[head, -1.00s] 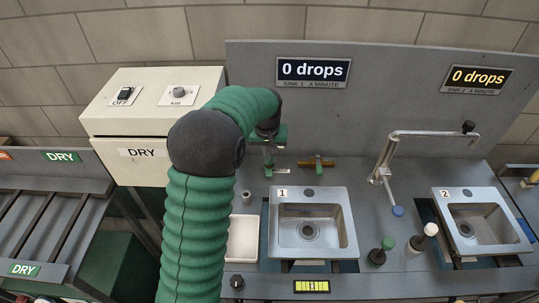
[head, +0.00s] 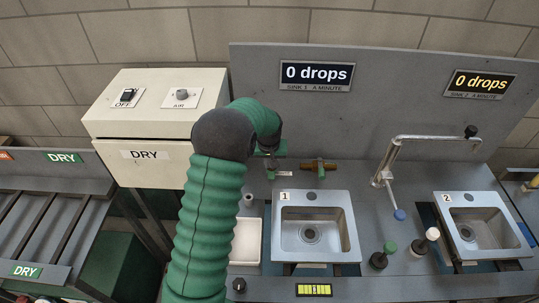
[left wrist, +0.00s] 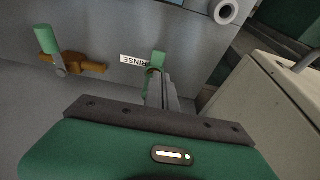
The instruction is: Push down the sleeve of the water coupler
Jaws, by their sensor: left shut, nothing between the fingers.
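My left gripper (head: 271,165) is at the counter's back left, behind and left of sink 1. In the left wrist view its thin fingers (left wrist: 162,92) are together and empty, pointing down beside a RINSE label (left wrist: 134,60). At the fingertips is a small upright fitting with a green part (left wrist: 158,58) and a brass-coloured edge, likely the water coupler. The fingers hide much of it, so I cannot tell its sleeve's position or whether they touch it. My right gripper is not in view.
A brass valve (head: 318,166) stands right of the gripper; its green handle (left wrist: 47,39) shows in the wrist view. A white DRY box (head: 150,150) stands close on the left. Sink 1 (head: 346,205) is in front, with a pale tray (head: 244,243) beside it. The grey back panel rises behind.

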